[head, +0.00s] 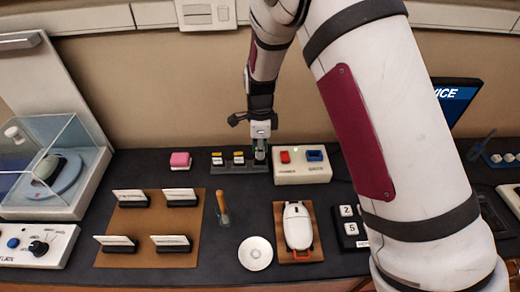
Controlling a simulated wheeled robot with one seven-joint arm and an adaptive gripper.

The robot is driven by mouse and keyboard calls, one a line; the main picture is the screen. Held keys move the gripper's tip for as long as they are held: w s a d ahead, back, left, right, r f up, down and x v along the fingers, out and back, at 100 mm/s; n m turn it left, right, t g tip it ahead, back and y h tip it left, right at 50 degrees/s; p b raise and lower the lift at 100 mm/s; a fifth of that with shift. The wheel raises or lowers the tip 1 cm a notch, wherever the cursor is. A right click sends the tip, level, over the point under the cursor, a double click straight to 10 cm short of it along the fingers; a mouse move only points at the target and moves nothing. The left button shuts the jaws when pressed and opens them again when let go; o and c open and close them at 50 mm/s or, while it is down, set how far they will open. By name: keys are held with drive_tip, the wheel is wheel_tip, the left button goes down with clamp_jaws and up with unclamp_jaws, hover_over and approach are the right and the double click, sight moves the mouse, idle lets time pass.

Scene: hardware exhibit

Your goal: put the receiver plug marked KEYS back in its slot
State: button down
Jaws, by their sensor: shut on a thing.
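A dark slotted rack (246,169) stands towards the back of the counter, left of a cream two-button box. Two small plugs with orange and white tops, a left one (217,158) and a right one (238,157), stand in it. My gripper (260,143) points down over the rack's right end and is shut on a small plug (261,155). The fingers partly hide this plug. Its marking is too small to read. I cannot tell whether its lower end is inside the right slot or just above it.
The cream box (301,175) with red and blue buttons is close on the right. A pink block (180,160) lies left. In front are a brown board (150,228) with card holders, a wooden-handled tool (222,205), a white disc (255,253) and a white mouse (298,227).

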drive_tip(key=shift+f+b, duration=0.35)
drive_tip(key=shift+f, duration=0.6)
idle(1.1)
drive_tip(key=c, duration=1.1)
unclamp_jaws()
drive_tip(key=shift+o, duration=0.2)
drive_tip(key=shift+r, duration=0.15)
drive_tip(key=shift+r+p, duration=1.6)
drive_tip(key=shift+r, duration=1.75)
